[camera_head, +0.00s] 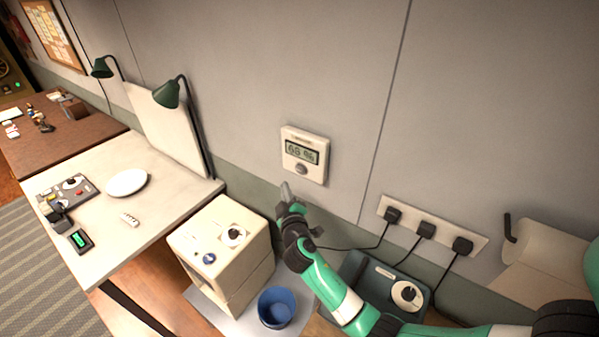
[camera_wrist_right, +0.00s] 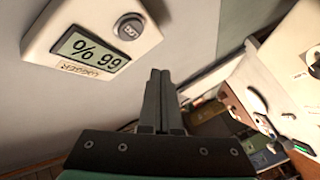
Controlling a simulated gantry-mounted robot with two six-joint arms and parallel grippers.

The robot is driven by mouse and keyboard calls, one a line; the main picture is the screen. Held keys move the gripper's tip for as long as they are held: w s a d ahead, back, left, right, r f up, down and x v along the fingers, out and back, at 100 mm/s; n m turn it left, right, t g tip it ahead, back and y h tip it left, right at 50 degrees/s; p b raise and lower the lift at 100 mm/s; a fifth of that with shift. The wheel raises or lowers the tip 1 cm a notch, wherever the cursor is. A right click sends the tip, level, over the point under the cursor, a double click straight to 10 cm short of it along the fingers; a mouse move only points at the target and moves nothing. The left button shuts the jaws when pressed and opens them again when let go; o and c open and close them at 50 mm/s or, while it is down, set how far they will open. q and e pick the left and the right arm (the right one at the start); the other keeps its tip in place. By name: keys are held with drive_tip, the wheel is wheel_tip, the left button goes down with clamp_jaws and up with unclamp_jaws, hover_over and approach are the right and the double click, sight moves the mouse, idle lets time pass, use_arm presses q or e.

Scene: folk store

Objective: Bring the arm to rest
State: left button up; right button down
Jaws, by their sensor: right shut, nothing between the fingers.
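My right arm is green and white and comes in from the lower right in the head view. Its gripper (camera_head: 286,192) is raised just below the wall unit, with its fingers together and nothing between them. In the right wrist view the two dark fingers (camera_wrist_right: 158,100) lie side by side, closed and empty. The wall unit (camera_head: 304,172) is a cream box with a small display and a round grey knob; it also shows upside down in the right wrist view (camera_wrist_right: 105,60). The fingers appear apart from it. My left gripper is not in view.
Below the gripper stand a cream box-shaped appliance (camera_head: 262,254), a blue cup (camera_head: 277,308) and a dark teal device (camera_head: 357,268) with a white dial. A socket strip (camera_head: 462,230) with black plugs and cables is on the wall. A white table (camera_head: 160,206) is at left.

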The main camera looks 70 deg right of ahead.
drive_tip(key=shift+a, duration=0.1)
idle(0.3)
drive_tip(key=w+a+r+m+t+y, duration=0.1)
drive_tip(key=w+a+r+t, duration=0.15)
drive_tip(key=a+r, duration=0.5)
drive_tip(key=w+a+r+t+y, duration=0.1)
drive_tip(key=w+a+r+t, duration=0.2)
drive_tip(key=r, duration=0.8)
drive_tip(key=w+a+r+m+t, duration=0.1)
drive_tip(key=w+a+r+t, duration=0.15)
drive_tip(key=a+r, duration=0.55)
drive_tip(key=s+a+r+n+t+y, duration=0.2)
drive_tip(key=s+a+r+t+y, duration=0.3)
drive_tip(key=s+a+r+y, duration=0.45)
drive_tip(key=s+a+r+n+t+y, duration=0.2)
drive_tip(key=s+a+r+t+y, duration=0.4)
drive_tip(key=r, duration=0.6)
wheel_tip(320, 180, up, 14)
drive_tip(key=g+h+p, duration=0.1)
drive_tip(key=p, duration=1.4)
drive_tip(key=shift+d+r+g, duration=0.25)
drive_tip(key=shift+d+g, duration=0.05)
drive_tip(key=shift+g, duration=0.1)
drive_tip(key=shift+w+h, duration=0.1)
drive_tip(key=shift+h, duration=0.15)
